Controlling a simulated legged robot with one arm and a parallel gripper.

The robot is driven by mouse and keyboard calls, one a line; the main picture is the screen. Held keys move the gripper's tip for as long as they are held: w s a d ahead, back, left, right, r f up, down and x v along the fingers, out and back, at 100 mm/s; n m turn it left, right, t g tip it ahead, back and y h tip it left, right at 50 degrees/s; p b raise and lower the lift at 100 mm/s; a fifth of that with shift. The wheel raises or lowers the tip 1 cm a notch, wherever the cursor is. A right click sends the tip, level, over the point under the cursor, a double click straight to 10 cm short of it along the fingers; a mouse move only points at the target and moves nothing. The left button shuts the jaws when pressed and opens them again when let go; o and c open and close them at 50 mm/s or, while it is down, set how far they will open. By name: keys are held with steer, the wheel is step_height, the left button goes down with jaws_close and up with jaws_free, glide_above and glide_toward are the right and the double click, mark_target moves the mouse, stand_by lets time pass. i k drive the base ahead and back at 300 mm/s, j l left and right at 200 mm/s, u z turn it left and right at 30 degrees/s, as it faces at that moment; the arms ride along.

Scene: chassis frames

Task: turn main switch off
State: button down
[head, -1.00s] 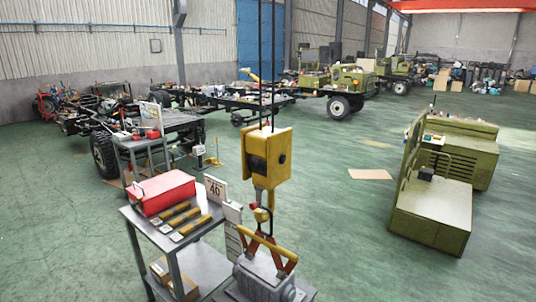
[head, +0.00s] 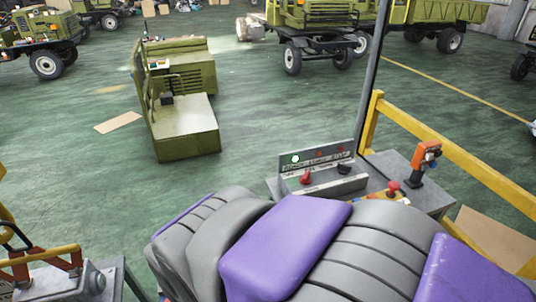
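A grey control box (head: 322,177) stands at the centre right, with a lettered sloping face. On it are a red switch knob (head: 305,177) at the left and a black knob (head: 344,168) at the right. A round green light (head: 295,158) shows on its upper panel, with small red lights beside it. I cannot read which knob is the main switch. My purple and grey arm fills the bottom, in front of the box. My gripper is not in view.
Right of the box, an orange joystick handle (head: 426,158) and a red mushroom button (head: 393,187) stand on a grey console. A yellow railing (head: 450,148) runs along the right. Green floor is open beyond, around an olive cab part (head: 185,125).

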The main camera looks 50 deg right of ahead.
mark_target(306, 179)
steer(key=z, duration=2.05)
steer(key=i+j+z, duration=0.15)
steer(key=i+j, duration=0.3)
steer(key=i, duration=0.15)
